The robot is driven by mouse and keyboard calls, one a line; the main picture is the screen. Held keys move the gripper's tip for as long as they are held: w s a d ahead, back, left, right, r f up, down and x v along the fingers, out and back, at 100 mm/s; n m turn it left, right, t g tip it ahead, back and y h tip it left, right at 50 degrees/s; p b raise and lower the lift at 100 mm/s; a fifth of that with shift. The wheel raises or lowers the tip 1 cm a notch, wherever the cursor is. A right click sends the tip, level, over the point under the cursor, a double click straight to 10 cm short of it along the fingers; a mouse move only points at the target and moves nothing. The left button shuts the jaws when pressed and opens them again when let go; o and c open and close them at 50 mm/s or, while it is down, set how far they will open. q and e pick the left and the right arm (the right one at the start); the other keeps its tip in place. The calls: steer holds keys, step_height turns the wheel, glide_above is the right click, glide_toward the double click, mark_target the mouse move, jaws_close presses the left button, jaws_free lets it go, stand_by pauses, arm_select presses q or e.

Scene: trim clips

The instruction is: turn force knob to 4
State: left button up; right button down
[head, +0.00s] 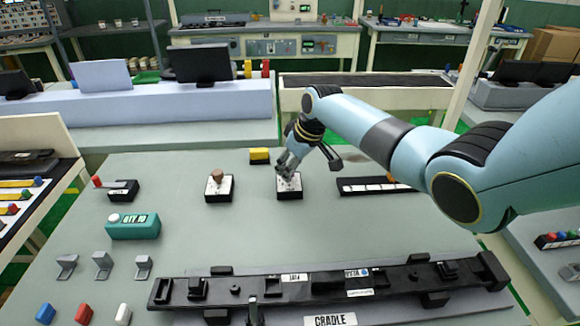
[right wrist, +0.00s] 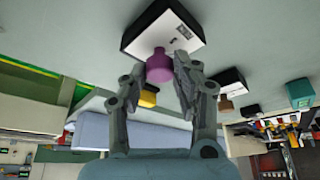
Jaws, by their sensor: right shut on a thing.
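My right gripper (head: 288,172) is over a black box with a white top plate (head: 290,193) near the table's middle. In the right wrist view the gripper (right wrist: 158,76) is shut on a purple knob (right wrist: 159,65) that stands on this box (right wrist: 165,32), a finger on each side. The gripper hides the knob in the head view. A similar box with a brown knob (head: 217,175) stands to the left; its brown knob also shows in the right wrist view (right wrist: 224,106). I cannot read the plate markings or the knob's setting. My left gripper is not in view.
A yellow block (head: 260,155) is behind the two boxes. A black strip with white labels (head: 372,186) lies to the right. A teal "QTY 10" box (head: 133,229) and grey clips (head: 102,264) are at the left. The long black cradle (head: 330,290) lies in front.

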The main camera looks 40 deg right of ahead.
steer(key=shift+n+y+b, duration=0.3)
steer(key=shift+n+y, duration=0.1)
steer(key=shift+n, duration=0.6)
steer(key=c, duration=1)
jaws_free()
steer(key=shift+r, duration=0.1)
steer(key=v, duration=1.1)
steer(key=shift+r, duration=0.35)
